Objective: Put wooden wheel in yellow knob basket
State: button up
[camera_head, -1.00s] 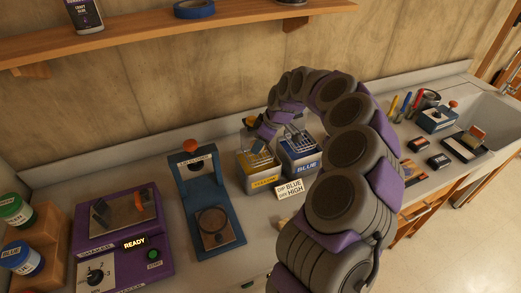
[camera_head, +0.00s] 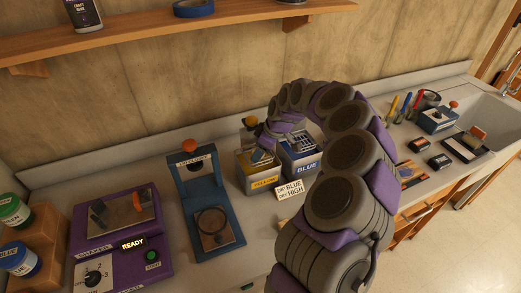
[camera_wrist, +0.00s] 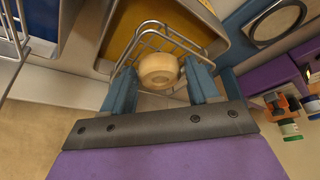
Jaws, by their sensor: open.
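The pale wooden wheel (camera_wrist: 158,70) shows in the wrist view between and just beyond my gripper's two blue fingers (camera_wrist: 160,75). It lies within the outline of a wire basket (camera_wrist: 178,38), which is over or beside the yellow tank (camera_wrist: 210,22). My gripper is open, with gaps at the wheel's sides. How the wheel rests on the wires is unclear. In the head view my gripper (camera_head: 264,152) is over the tank labelled YELLOW (camera_head: 264,182); the wheel cannot be made out there. The knob colour on this basket is not clear.
A blue tank (camera_head: 302,170) with wires stands right beside the yellow one. A sign (camera_head: 289,189) reads dip blue, dry high. A blue press-like stand (camera_head: 190,185) with an orange knob is to the left, then a purple machine (camera_head: 120,235). A shelf (camera_head: 150,32) runs above.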

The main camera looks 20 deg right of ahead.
jog(key=shift+r, duration=0.15)
jog(key=p+v, duration=0.2)
jog(key=v, duration=1)
jog(key=s+a+r, duration=0.6)
jog(key=s+a, duration=0.1)
jog(key=a, duration=0.4)
jog(key=s+a+m+g+h, duration=0.15)
jog(key=s+a, duration=0.25)
jog(key=s, duration=0.4)
jog(key=s+a+m+g, duration=0.2)
jog(key=s+a, duration=0.1)
jog(key=s, duration=0.6)
jog(key=s+d+f+m+h, duration=0.1)
jog(key=s+f+m, duration=0.1)
jog(key=s, duration=0.5)
jog(key=s+d+f+m+g, duration=0.1)
jog(key=s+f+m, duration=0.2)
jog(key=s, duration=0.4)
jog(key=shift+s+f+h, duration=0.25)
jog(key=shift+s+h, duration=0.1)
jog(key=shift+s, duration=0.05)
jog(key=shift+m+g, duration=0.25)
